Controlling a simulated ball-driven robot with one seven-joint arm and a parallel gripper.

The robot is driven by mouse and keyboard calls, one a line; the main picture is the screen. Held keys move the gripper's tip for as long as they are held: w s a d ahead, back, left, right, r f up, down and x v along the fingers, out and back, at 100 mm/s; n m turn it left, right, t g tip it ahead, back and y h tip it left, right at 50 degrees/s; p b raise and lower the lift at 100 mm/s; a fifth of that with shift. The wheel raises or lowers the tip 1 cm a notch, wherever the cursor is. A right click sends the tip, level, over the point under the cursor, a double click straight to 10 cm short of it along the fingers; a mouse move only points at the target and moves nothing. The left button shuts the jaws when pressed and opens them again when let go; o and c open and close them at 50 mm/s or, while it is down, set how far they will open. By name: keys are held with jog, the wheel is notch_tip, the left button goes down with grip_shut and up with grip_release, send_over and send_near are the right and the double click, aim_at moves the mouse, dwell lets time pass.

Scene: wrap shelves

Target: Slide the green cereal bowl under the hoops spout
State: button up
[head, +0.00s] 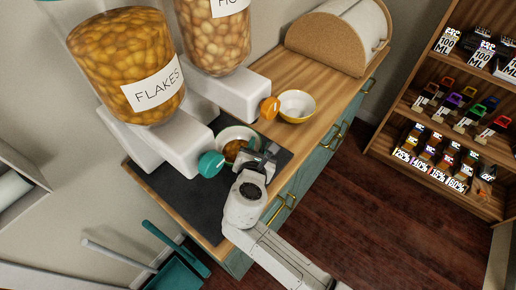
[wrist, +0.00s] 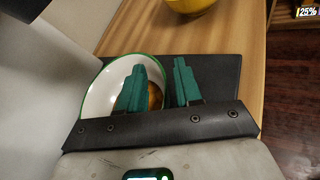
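The green cereal bowl (head: 231,132), white inside with a green rim, stands on the dark mat beside the flakes dispenser. It holds some brown-orange cereal. In the wrist view the bowl (wrist: 100,92) is at left. My gripper (head: 262,158) is low at the bowl's near side. Its teal fingers (wrist: 164,72) are apart; the left one overlaps the bowl's inside and the right one is beyond the rim. I cannot tell whether they touch it. The hoops dispenser (head: 215,42), its label cut off, has an orange knob (head: 270,107); its spout opening is hidden.
The flakes dispenser (head: 130,70) with a teal knob (head: 211,163) stands at left. A yellow bowl (head: 297,106) sits beside the orange knob; part of it shows in the wrist view (wrist: 190,5). A bread box (head: 330,45) is at the back. The counter's front edge is close to my arm.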

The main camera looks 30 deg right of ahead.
jog(key=shift+c, duration=0.4)
grip_shut()
